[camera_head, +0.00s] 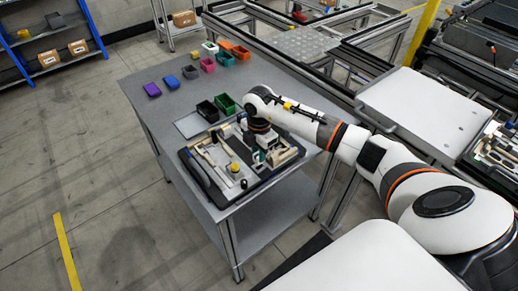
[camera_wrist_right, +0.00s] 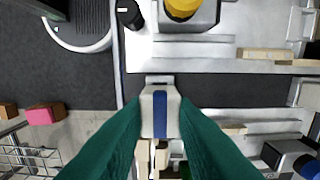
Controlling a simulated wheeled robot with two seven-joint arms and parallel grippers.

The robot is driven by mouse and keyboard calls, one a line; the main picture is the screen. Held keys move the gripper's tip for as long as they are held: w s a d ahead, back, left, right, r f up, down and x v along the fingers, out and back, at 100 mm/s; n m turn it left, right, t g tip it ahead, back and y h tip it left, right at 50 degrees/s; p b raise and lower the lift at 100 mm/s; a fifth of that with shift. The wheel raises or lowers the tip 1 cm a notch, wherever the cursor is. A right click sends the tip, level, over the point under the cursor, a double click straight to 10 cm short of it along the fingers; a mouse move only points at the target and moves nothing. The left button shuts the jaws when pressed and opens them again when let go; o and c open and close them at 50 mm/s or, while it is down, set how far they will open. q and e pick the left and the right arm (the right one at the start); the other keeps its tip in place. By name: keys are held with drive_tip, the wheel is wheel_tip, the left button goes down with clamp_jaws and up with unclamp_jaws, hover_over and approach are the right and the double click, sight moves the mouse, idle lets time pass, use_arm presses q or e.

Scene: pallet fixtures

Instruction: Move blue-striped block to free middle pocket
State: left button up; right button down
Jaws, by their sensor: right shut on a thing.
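The blue-striped block (camera_wrist_right: 160,98) is pale with a dark blue band down its middle. In the right wrist view it sits between the teal fingertips of my right gripper (camera_wrist_right: 160,118), which is shut on it. The block is over or in the dark strip between light fixture parts; its height above them cannot be told. In the head view my right gripper (camera_head: 262,152) is over the right part of the dark fixture pallet (camera_head: 208,190), and the block is not clearly seen there. The middle pocket cannot be made out with certainty. My left gripper is not in view.
The pallet holds light rails, a yellow-topped part (camera_wrist_right: 183,8) and small blocks. Black (camera_head: 207,111) and green bins (camera_head: 225,103) stand just behind it on the grey table (camera_head: 165,115). Several coloured bins stand further back. The table's left side is mostly clear.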

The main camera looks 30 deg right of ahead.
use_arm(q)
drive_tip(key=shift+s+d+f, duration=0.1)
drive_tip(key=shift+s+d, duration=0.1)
use_arm(e)
drive_tip(key=shift+f, duration=0.15)
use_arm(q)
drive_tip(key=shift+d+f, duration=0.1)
use_arm(e)
drive_tip(key=shift+f, duration=0.1)
drive_tip(key=shift+f, duration=0.1)
use_arm(q)
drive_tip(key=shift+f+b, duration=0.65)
drive_tip(key=shift+b, duration=0.05)
use_arm(e)
drive_tip(key=shift+f, duration=0.85)
drive_tip(key=c, duration=1.1)
unclamp_jaws()
use_arm(q)
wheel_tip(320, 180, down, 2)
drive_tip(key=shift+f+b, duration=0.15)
drive_tip(key=shift+b, duration=1)
use_arm(e)
wheel_tip(320, 180, up, 12)
drive_tip(key=shift+r, duration=0.1)
